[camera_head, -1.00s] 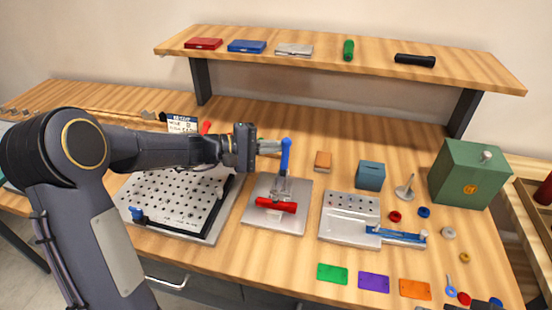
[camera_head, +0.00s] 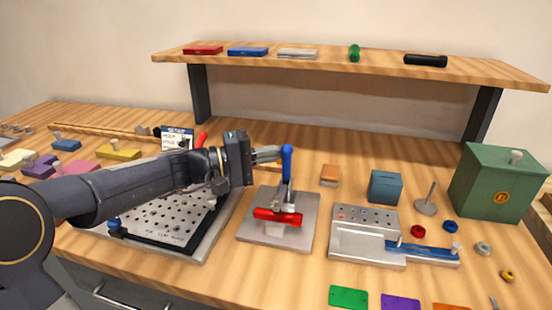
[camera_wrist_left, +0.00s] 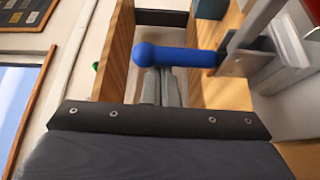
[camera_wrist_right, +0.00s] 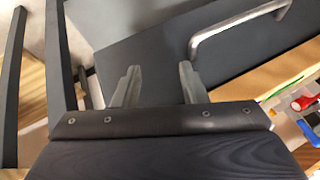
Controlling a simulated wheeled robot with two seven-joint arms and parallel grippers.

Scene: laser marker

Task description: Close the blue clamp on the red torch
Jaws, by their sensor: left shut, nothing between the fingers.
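The blue clamp handle (camera_head: 287,162) stands upright on its clamp at the middle of the table. The red torch (camera_head: 278,217) lies across the clamp's metal base plate (camera_head: 302,240), below the handle. My left gripper (camera_head: 268,154) is shut and empty, with its fingertips close to the left side of the handle. In the left wrist view the blue handle (camera_wrist_left: 180,56) crosses in front of the shut fingertips (camera_wrist_left: 158,82); I cannot tell whether they touch. My right gripper (camera_wrist_right: 160,82) is open and empty, beside a drawer front, outside the head view.
A perforated plate (camera_head: 165,215) with a dark frame lies left of the clamp, under my left arm. A metal fixture with a blue bar (camera_head: 420,250) and a green box (camera_head: 498,185) are to the right. A shelf (camera_head: 340,67) spans the back. A drawer handle (camera_wrist_right: 240,35) is near my right gripper.

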